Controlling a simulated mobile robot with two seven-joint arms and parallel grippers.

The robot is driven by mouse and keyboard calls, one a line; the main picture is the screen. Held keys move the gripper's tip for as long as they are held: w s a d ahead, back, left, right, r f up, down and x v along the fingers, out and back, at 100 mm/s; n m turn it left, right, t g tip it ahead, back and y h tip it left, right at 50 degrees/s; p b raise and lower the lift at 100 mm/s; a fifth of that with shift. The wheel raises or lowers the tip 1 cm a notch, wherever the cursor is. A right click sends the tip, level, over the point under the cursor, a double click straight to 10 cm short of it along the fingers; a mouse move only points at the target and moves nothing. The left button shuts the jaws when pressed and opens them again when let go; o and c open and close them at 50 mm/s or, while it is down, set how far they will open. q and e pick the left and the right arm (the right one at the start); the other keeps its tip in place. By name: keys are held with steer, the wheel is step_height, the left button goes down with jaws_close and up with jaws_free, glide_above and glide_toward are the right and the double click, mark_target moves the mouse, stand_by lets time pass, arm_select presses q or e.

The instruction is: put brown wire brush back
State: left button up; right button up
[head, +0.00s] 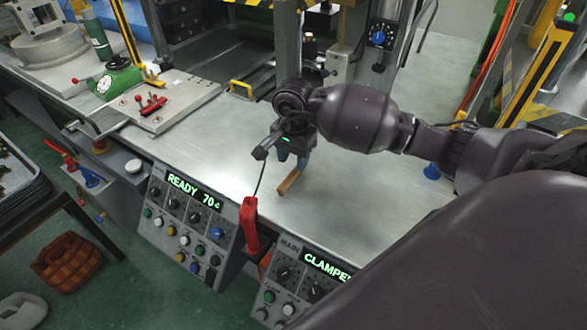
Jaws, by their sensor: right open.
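The brown wire brush (289,182) shows as a short brown bar at the bench top, just below my right gripper; its far end is close to the fingers, and its bristles cannot be made out. My right gripper (292,160) is open, with its bluish fingertips pointing down over the bench. Whether the fingers touch the brush cannot be told from this angle. My left gripper is not in view.
A red-handled tool (250,226) stands at the bench's front edge, between two control panels reading READY (192,215) and CLAMPE (300,285). A clamp plate (165,102) is at left. The metal bench (205,150) is clear in the middle.

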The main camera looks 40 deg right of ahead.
mark_target(293, 173)
step_height(293, 173, up, 6)
steer(key=shift+r, duration=0.25)
stand_by(0.6)
